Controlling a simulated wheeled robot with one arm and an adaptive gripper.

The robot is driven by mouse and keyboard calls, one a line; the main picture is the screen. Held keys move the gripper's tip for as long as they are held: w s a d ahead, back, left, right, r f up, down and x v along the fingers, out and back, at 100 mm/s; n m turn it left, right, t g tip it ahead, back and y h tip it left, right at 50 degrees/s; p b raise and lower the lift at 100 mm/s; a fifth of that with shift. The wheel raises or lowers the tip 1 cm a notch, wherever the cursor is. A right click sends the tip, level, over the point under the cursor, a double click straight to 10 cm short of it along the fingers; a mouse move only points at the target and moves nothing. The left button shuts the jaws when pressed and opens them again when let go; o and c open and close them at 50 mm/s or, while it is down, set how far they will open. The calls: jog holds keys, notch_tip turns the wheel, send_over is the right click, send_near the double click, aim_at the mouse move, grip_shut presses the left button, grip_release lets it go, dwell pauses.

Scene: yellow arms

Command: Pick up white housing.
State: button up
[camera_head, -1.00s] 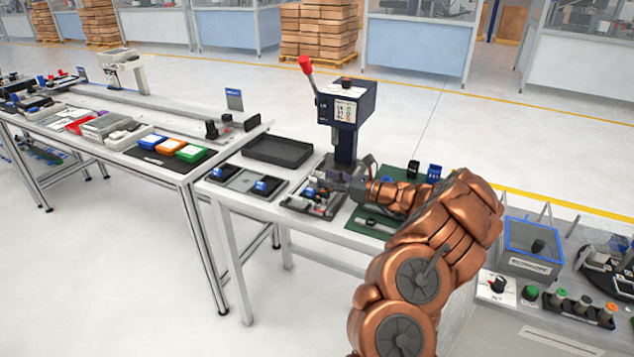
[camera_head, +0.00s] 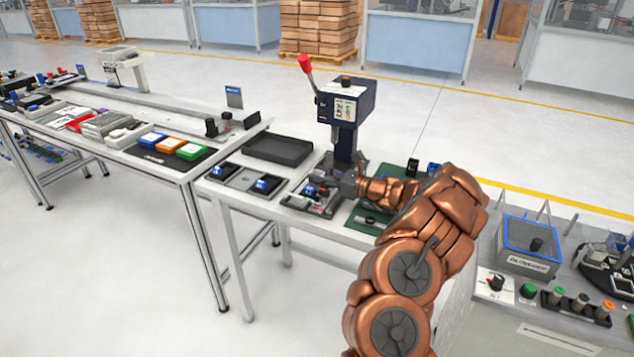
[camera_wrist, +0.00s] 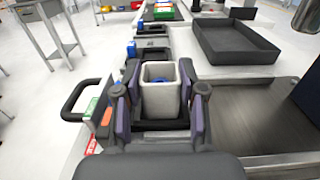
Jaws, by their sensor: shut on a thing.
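The white housing (camera_wrist: 159,98) is an open-topped, box-shaped part with something blue inside. In the wrist view it stands upright between the two dark purple-grey fingers of my gripper (camera_wrist: 161,118). The fingers are shut on its left and right sides. A dark tray or fixture surface shows just below it, and I cannot tell whether the housing touches it. In the head view my gripper (camera_head: 336,189) is low over the table in front of the press, and the housing cannot be made out clearly there.
A dark blue press (camera_head: 347,108) with a red-knobbed lever stands right behind my gripper. An empty black tray (camera_head: 278,150) lies behind and to the left. A dark tray with blue parts (camera_head: 246,180) lies to the left. A green mat (camera_head: 372,218) lies to the right.

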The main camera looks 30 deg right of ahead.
notch_tip(320, 180, up, 10)
jog(key=b, duration=0.1)
dwell(0.6)
dwell(0.8)
